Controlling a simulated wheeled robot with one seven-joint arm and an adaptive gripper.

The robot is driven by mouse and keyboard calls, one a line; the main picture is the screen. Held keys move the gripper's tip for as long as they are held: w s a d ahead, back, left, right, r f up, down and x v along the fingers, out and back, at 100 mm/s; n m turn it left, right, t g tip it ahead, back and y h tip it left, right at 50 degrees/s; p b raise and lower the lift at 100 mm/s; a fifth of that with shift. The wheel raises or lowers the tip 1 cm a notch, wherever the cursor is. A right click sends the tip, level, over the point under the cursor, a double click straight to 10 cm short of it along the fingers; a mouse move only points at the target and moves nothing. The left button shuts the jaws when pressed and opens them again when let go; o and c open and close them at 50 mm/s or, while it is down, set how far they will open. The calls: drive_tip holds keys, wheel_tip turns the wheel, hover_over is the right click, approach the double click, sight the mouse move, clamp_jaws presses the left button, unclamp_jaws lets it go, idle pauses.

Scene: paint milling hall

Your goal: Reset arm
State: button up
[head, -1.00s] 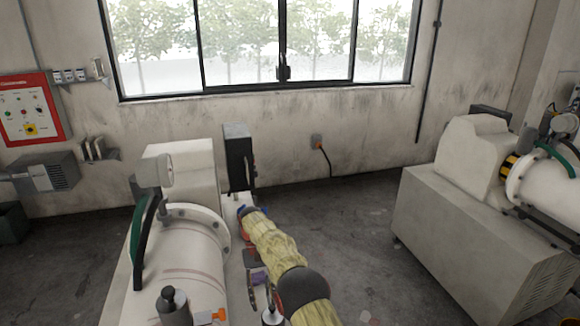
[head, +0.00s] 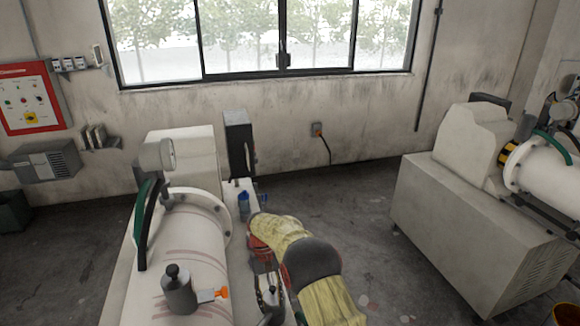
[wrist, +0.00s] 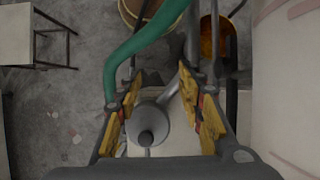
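My arm, in a yellowish sleeve with dark joints, reaches forward beside the white milling machine (head: 190,245) in the head view. No contact with the pads is visible, and nothing appears held.
A grey fitting (head: 178,290) with an orange handle (head: 214,294) is on the machine. A second machine (head: 470,215) is at right, with open floor between. The wrist view shows an orange bucket (wrist: 208,45) and a table (wrist: 40,24).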

drive_tip(key=s+d+r+t+b, duration=0.2)
drive_tip(key=s+d+r+b, duration=0.2)
drive_tip(key=s+d+r, duration=0.4)
drive_tip(key=s+d+r+m+t+b, duration=0.1)
drive_tip(key=s+d+r+t+b, duration=0.3)
drive_tip(key=s, duration=0.9)
drive_tip(key=s+d+r+m+t+y+b, duration=0.1)
drive_tip(key=s+d+r+t+b, duration=0.3)
drive_tip(key=s+d+b, duration=0.5)
drive_tip(key=s+d+m, duration=0.1)
drive_tip(key=s+d, duration=0.3)
drive_tip(key=shift+d+m+t, duration=0.25)
drive_tip(key=shift+m+t, duration=0.05)
drive_tip(key=shift+s, duration=0.15)
